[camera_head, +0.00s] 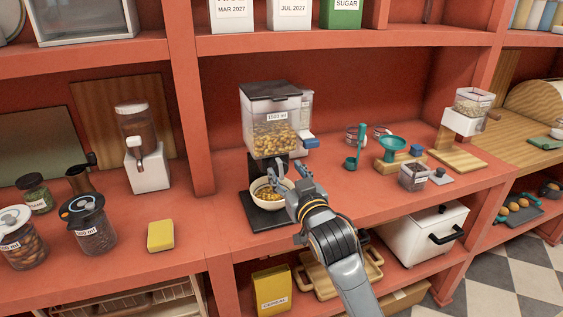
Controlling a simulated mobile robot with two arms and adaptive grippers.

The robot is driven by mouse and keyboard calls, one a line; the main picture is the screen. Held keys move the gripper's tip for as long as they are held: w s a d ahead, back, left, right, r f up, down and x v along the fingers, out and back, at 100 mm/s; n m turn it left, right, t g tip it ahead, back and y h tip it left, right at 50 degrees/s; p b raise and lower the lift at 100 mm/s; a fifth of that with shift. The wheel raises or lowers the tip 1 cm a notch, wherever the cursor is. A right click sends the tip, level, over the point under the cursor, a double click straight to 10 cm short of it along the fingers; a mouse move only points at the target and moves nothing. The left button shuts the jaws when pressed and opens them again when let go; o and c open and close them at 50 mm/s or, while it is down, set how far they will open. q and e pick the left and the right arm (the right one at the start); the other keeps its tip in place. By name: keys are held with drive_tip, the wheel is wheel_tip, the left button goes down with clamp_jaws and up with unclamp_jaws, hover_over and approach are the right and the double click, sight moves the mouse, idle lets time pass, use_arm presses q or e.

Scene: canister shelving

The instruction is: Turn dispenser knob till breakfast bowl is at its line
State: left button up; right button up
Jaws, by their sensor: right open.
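The dispenser (270,108) stands on the middle shelf, with a dark lid, a "1500 ml" label and yellow-brown cereal in its clear hopper. A blue part (308,140) sticks out at its lower right; I cannot tell if it is the knob. The breakfast bowl (259,208) stands on the black base (268,220) under the hopper, with some cereal in it. Its fill line cannot be made out. My right gripper (287,176) is open, in front of the dispenser below the hopper and over the bowl's right side, hiding part of the bowl. My left gripper is not in view.
A smaller brown-filled dispenser (137,130), jars (89,224) and a yellow sponge (160,235) stand to the left. A teal scale (391,146) and a small labelled container (413,176) stand to the right. A shelf upright (190,110) rises left of the dispenser.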

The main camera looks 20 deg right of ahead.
sight(281, 163)
drive_tip(key=shift+w+a, duration=0.1)
drive_tip(key=shift+w, duration=1.9)
drive_tip(key=shift+c, duration=0.2)
